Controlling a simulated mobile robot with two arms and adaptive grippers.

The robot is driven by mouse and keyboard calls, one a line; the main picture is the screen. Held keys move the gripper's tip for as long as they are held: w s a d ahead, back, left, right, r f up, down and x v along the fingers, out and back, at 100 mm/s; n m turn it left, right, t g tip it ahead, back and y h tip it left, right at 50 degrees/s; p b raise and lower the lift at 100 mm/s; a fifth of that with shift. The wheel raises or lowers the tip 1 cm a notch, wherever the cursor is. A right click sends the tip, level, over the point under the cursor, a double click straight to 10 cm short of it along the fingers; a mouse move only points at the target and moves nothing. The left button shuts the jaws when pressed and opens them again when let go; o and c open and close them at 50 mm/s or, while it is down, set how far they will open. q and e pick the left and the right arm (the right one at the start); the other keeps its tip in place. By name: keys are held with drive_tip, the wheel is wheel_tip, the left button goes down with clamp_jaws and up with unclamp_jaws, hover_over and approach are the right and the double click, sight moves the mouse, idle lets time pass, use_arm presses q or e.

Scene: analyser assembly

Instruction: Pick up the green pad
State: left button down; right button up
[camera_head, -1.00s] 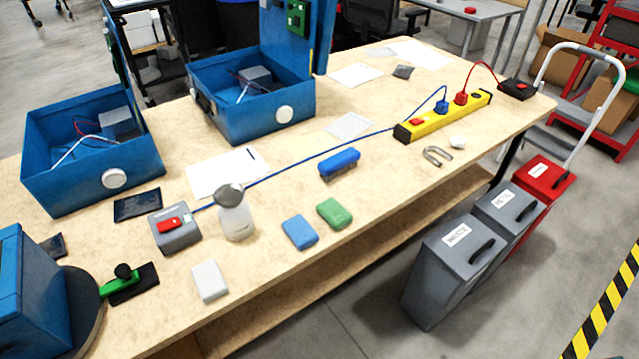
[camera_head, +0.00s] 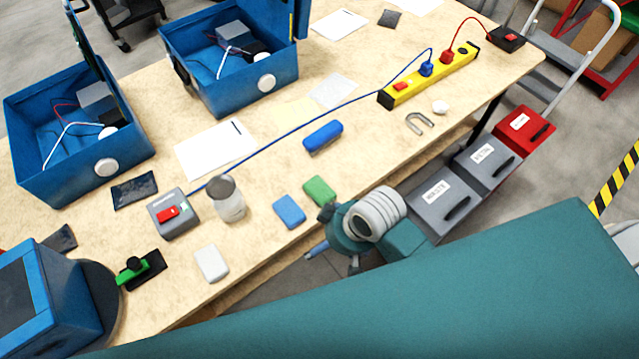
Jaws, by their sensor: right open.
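The green pad (camera_head: 318,190) lies flat near the front edge of the workbench, just right of a blue pad (camera_head: 289,211). My right gripper (camera_head: 329,236) has come in from the lower right, in front of the bench's front edge and close to the green pad. It seems apart from the pad and holds nothing that I can see. The wrist and arm hide part of it. My left gripper is not in view.
A yellow power strip (camera_head: 429,76) is farther right. Labelled bins (camera_head: 447,202) stand beside the bench.

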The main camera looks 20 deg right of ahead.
wheel_tip(320, 180, up, 5)
drive_tip(key=w+a, duration=0.2)
wheel_tip(320, 180, up, 4)
drive_tip(key=n+g+h, duration=0.1)
drive_tip(key=g+h, duration=0.1)
drive_tip(key=g, duration=0.1)
hover_over(323, 186)
drive_tip(key=f, duration=0.2)
drive_tip(key=s+f+p, duration=0.1)
drive_tip(key=f, duration=0.1)
drive_tip(key=shift+a+f, duration=0.1)
drive_tip(key=shift+f, duration=0.1)
drive_tip(key=shift+w+f+p, duration=0.25)
drive_tip(key=shift+f+p, duration=0.25)
drive_tip(key=shift+f, duration=0.9)
drive_tip(key=shift+w+f+p, duration=0.2)
drive_tip(key=shift+f+p, duration=0.3)
drive_tip(key=shift+f, duration=0.85)
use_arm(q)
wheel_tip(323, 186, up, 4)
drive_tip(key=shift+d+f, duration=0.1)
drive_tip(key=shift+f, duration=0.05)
use_arm(e)
drive_tip(key=shift+c, duration=0.5)
drive_tip(key=c, duration=0.9)
